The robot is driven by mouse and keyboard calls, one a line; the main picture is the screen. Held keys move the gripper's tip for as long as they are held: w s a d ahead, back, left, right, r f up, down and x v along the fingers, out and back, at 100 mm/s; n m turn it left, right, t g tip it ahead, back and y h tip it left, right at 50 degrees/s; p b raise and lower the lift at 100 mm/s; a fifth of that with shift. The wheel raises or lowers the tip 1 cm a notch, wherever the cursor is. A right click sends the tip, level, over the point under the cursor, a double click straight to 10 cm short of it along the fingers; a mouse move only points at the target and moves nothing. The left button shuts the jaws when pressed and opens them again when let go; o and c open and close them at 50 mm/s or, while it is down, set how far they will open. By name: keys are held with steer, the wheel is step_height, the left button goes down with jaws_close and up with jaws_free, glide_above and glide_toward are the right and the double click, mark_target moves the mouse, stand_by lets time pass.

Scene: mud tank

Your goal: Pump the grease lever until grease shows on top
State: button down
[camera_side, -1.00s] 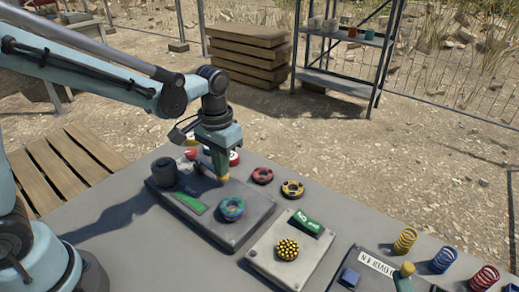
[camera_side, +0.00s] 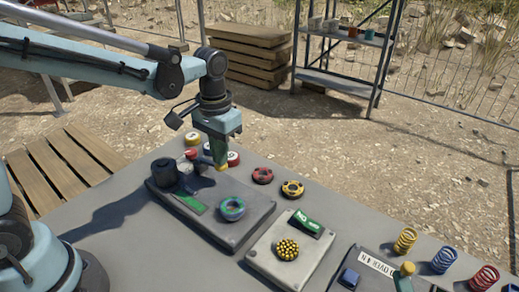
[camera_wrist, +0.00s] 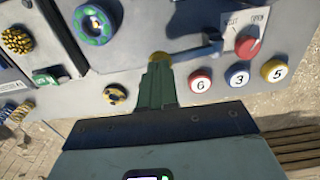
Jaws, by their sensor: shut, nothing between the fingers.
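The grease lever (camera_side: 200,184) is a dark bar on the grey block, reaching from beside a dark cylinder (camera_side: 163,172) towards my gripper (camera_side: 219,155). In the wrist view the bar (camera_wrist: 198,53) runs to a yellow end (camera_wrist: 158,59) at my gripper's tip (camera_wrist: 158,72). The gripper is shut with nothing between its fingers and points down at that yellow end. I cannot tell whether they touch. A blue-green ring (camera_side: 232,208) with a dark centre sits on the block and also shows in the wrist view (camera_wrist: 93,24). I cannot make out grease on it.
A red knob (camera_wrist: 248,47) sits on a SHUT/OPEN plate. Red 6 (camera_wrist: 200,80), blue 3 (camera_wrist: 237,74) and yellow 5 (camera_wrist: 274,70) discs stand nearby. Red and yellow rings (camera_side: 262,175) (camera_side: 292,189) lie right of the block. A yellow studded knob (camera_side: 287,247) is on another plate.

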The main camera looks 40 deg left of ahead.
steer(key=shift+f, duration=0.1)
steer(key=shift+f, duration=1.55)
steer(key=shift+r, duration=3.7)
